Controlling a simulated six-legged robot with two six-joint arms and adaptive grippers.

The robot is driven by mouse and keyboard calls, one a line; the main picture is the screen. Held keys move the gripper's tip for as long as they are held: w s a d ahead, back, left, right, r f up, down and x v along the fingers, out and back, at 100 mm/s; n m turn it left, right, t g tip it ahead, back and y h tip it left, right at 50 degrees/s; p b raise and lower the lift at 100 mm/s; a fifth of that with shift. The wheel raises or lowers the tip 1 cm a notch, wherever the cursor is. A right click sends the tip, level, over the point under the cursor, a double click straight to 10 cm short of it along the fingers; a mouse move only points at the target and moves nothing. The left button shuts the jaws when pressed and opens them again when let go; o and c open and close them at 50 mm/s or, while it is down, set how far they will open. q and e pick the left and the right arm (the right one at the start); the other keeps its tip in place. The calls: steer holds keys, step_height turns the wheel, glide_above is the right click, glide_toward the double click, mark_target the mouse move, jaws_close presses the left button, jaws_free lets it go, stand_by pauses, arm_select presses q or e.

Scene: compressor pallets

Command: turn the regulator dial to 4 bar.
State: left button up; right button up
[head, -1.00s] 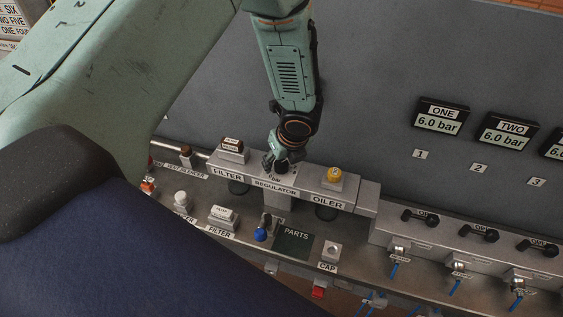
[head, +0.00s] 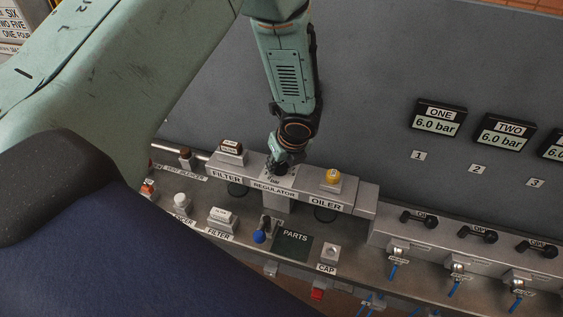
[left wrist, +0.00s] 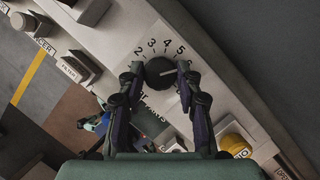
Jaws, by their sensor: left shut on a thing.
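The regulator dial (left wrist: 160,73) is a dark round knob on a pale housing, ringed by printed numbers from 2 up past 5. A pale pointer mark on it aims to the right, past the 5, near the end of the visible numbers. My left gripper (left wrist: 159,72) is shut on the dial, one finger on each side of it. In the head view my left gripper (head: 281,167) reaches down onto the regulator housing (head: 290,193) and hides the dial. My right gripper is not in view.
The filter (head: 231,149) stands left of the regulator and the oiler's yellow cap (head: 333,177) right of it. Display ONE (head: 438,119) and display TWO (head: 504,131) read 6.0 bar.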

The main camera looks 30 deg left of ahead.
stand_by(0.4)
arm_select(q)
steer(key=n+g+p, duration=0.1)
steer(key=n+p, duration=0.1)
steer(key=shift+n+p, duration=0.3)
steer(key=shift+p, duration=0.05)
steer(key=n+g+p, duration=0.1)
steer(key=n, duration=0.1)
steer(key=shift+w+n, duration=0.1)
steer(key=shift+n, duration=0.3)
steer(key=n+g, duration=0.1)
steer(key=n, duration=0.1)
steer(key=shift+f+n, duration=0.15)
steer(key=shift+n, duration=0.15)
steer(key=shift+w+n+g+b, duration=0.1)
steer(key=shift+n+g+b, duration=0.55)
steer(key=shift+n, duration=1.25)
